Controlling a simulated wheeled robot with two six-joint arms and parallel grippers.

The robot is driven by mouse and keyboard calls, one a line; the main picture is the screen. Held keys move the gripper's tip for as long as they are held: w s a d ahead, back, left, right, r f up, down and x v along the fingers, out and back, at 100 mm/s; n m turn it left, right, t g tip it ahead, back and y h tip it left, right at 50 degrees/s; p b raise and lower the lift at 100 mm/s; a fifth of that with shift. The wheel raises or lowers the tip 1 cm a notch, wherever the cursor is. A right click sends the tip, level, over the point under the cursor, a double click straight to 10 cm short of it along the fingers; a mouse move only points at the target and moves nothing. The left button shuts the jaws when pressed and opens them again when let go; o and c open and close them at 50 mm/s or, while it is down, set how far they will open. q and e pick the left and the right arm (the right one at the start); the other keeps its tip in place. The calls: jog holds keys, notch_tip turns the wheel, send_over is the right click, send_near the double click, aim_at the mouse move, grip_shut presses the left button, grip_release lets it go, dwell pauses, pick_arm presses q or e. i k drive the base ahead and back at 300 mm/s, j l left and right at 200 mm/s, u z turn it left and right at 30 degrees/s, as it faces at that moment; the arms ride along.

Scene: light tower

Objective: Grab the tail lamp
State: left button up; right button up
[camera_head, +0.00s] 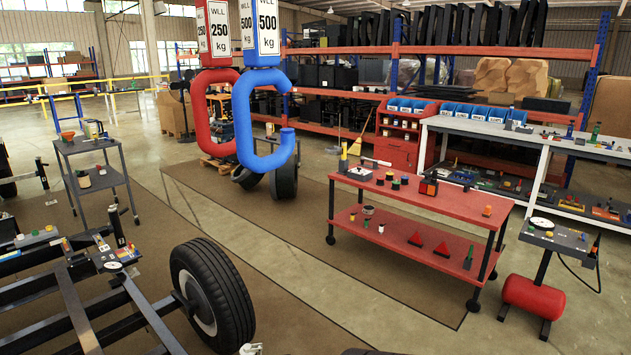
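A small boxy red and black piece (428,186) stands on the top of the red workbench (460,194), right of its middle; it looks like a tail lamp, but it is too small to be sure. Neither of my grippers can be made out. A small white piece shows at the bottom edge, and I cannot tell what it is.
A trailer frame with a black tyre (212,295) fills the lower left. Large red (216,112) and blue (262,120) hooks hang at upper middle. A red-tanked stand (533,297) is at right. Brown mat (330,260) lies open before the bench.

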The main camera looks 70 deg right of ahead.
aim_at(427, 187)
jog(key=z, duration=2.95)
jog(key=i+l+z, duration=0.6)
jog(key=i+z, duration=0.25)
jog(key=i, duration=0.15)
jog(key=i+j+z, duration=0.1)
jog(key=i+z, duration=0.3)
jog(key=i, duration=1.3)
jog(key=i+l+z, duration=0.15)
jog(key=i+z, duration=0.15)
jog(key=i, duration=0.65)
jog(key=i+j+z, duration=0.1)
jog(key=i+z, duration=0.2)
jog(key=i, duration=0.6)
jog(key=i+u, duration=0.3)
jog(key=i, duration=0.3)
jog(key=i+u, duration=0.3)
jog(key=i, duration=0.3)
jog(key=i+l+u, duration=0.3)
jog(key=i, duration=0.25)
jog(key=i+j+u, duration=0.1)
jog(key=i+u, duration=0.25)
jog(key=i, duration=0.2)
jog(key=i+u, duration=0.35)
jog(key=i, duration=0.25)
jog(key=i+l+u, duration=0.35)
jog(key=i, duration=0.2)
jog(key=j, duration=0.1)
